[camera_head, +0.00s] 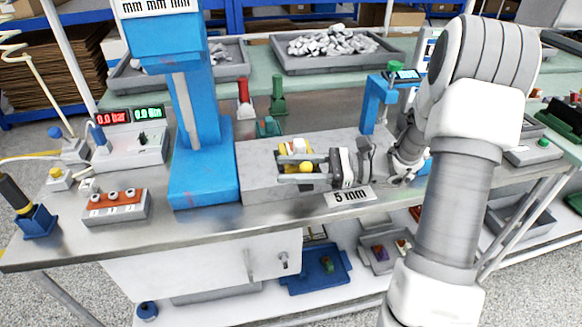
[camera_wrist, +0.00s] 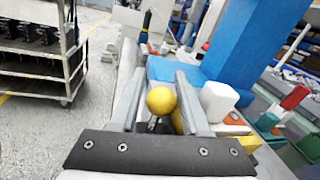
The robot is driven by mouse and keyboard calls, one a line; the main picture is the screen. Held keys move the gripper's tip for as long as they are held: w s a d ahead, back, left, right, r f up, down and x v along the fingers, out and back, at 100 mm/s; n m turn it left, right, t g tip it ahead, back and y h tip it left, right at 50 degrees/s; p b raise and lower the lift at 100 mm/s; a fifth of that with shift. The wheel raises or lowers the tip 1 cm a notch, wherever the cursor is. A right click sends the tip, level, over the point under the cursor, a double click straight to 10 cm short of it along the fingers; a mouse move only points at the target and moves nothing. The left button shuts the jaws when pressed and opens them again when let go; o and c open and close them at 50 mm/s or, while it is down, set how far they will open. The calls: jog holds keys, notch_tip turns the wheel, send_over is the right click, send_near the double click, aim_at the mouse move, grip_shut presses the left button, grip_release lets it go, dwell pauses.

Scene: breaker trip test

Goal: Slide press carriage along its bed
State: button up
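The press carriage (camera_head: 284,149), a small yellow block with a white piece on it, sits on the grey bed (camera_head: 258,180) beside the blue press column. A yellow ball knob (camera_head: 306,168) stands at the carriage's front; it also shows in the wrist view (camera_wrist: 160,100). My gripper (camera_head: 281,173) reaches in from the right, low over the bed. Its two fingers (camera_wrist: 157,82) are apart, one on each side of the knob, with narrow gaps in the wrist view. My gripper partly hides the carriage and bed.
The blue press column (camera_head: 203,160) stands left of the bed. A smaller blue stand (camera_head: 374,105) is behind right. A "5 mm" label (camera_head: 350,196) lies at the front. Red (camera_head: 245,98) and green (camera_head: 278,95) pieces stand behind the bed. A switch box (camera_head: 117,206) is at left.

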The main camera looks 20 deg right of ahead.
jog(key=shift+d, duration=0.1)
jog(key=p+v, duration=0.2)
jog(key=v, duration=1.5)
jog(key=shift+s+r, duration=0.1)
jog(key=shift+r, duration=0.1)
